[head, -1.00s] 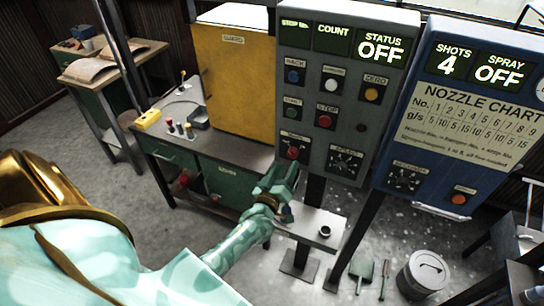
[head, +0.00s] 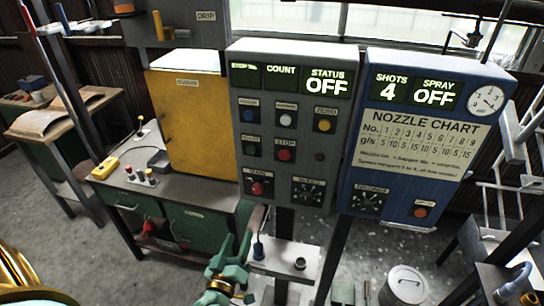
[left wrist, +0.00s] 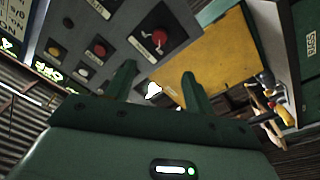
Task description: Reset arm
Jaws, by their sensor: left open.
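My left gripper (head: 237,243) is open and empty at the bottom middle of the head view, its fingers pointing up toward the grey control panel (head: 319,159). It appears just below the panel's lower left red knob (head: 258,188), apart from it. In the left wrist view the two dark green fingers (left wrist: 158,80) stand apart with nothing between them but background. The same red knob shows above them in that view (left wrist: 159,38). My right gripper is not in view.
A small shelf (head: 284,257) with a dark ring (head: 300,263) and a small blue piece (head: 258,249) stands beside the gripper. The blue nozzle-chart panel (head: 437,205) is right, the green workbench (head: 190,190) with yellow cabinet (head: 195,120) left. A bin (head: 405,285) stands on the floor.

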